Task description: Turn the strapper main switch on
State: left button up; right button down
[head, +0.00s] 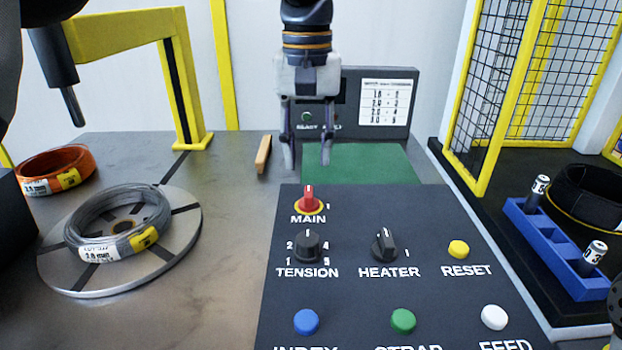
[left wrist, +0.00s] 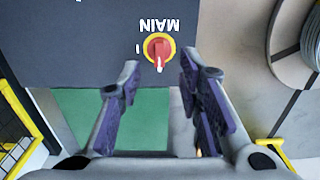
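The red main switch (head: 308,197) sits in a yellow ring at the top of the dark control panel (head: 350,215), above the label MAIN. Its white mark points up, away from the "1" printed at its right. My left gripper (head: 307,158) hangs above and behind the switch, fingers pointing down and apart, with nothing between them. In the left wrist view the switch (left wrist: 159,49) shows just beyond the gap between the open fingertips (left wrist: 159,76), not touched. My right gripper is not recognisable in either view.
The panel also has a tension knob (head: 307,246), a heater knob (head: 384,245) and several push buttons. A display unit (head: 350,90) stands behind a green mat (head: 375,160). A wire coil (head: 118,222) lies on a turntable (head: 185,215) at left. A yellow cage post stands at right.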

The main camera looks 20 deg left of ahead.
aim_at(309, 194)
pick_arm(q)
jog(key=f, duration=0.7)
jog(key=shift+w+f, duration=0.2)
jog(key=shift+f, duration=0.05)
jog(key=shift+c, duration=0.4)
grip_shut()
